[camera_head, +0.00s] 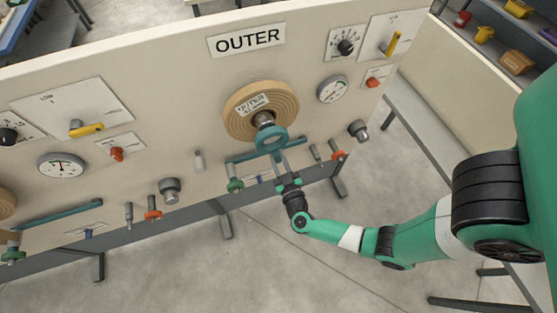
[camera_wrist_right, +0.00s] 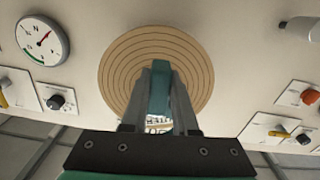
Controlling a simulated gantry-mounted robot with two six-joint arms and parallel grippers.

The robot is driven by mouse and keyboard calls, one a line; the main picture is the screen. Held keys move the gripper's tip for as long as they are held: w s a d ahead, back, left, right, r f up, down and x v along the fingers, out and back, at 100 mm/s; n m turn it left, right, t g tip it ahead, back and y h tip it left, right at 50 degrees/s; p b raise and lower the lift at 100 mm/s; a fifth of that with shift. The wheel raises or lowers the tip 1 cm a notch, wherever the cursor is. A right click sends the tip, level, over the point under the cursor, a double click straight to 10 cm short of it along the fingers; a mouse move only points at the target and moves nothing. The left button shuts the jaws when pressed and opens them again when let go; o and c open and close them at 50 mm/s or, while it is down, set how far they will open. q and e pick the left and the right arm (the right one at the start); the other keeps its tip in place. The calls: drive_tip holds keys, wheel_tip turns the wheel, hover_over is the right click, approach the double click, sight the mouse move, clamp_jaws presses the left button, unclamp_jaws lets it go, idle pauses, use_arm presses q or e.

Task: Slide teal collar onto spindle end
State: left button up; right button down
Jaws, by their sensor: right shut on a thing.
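The teal collar (camera_head: 271,139) is a ring held upright in front of the panel. My right gripper (camera_head: 279,160) is shut on its lower edge. The grey spindle end (camera_head: 264,119) sticks out of the tan spiral coil (camera_head: 242,113) under the OUTER sign. In the head view the collar shows just below and in front of the spindle end; whether they touch, I cannot tell. In the right wrist view the collar (camera_wrist_right: 159,88) shows edge-on between the fingers, before the coil (camera_wrist_right: 122,72), and the spindle end is hidden. My left gripper is not in view.
A gauge (camera_head: 333,89) and a black knob (camera_head: 346,47) sit right of the coil. A teal bar (camera_head: 240,157) and a green-based fitting (camera_head: 235,185) are below it. A grey cylindrical knob (camera_head: 358,130) juts out at right. The floor before the panel is clear.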

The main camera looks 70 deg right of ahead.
drive_tip(key=b+x, duration=0.3)
drive_tip(key=x, duration=0.5)
idle(0.4)
drive_tip(key=shift+c, duration=0.6)
unclamp_jaws()
drive_tip(key=shift+f, duration=0.1)
drive_tip(key=shift+s+a, duration=0.1)
drive_tip(key=shift+a, duration=0.05)
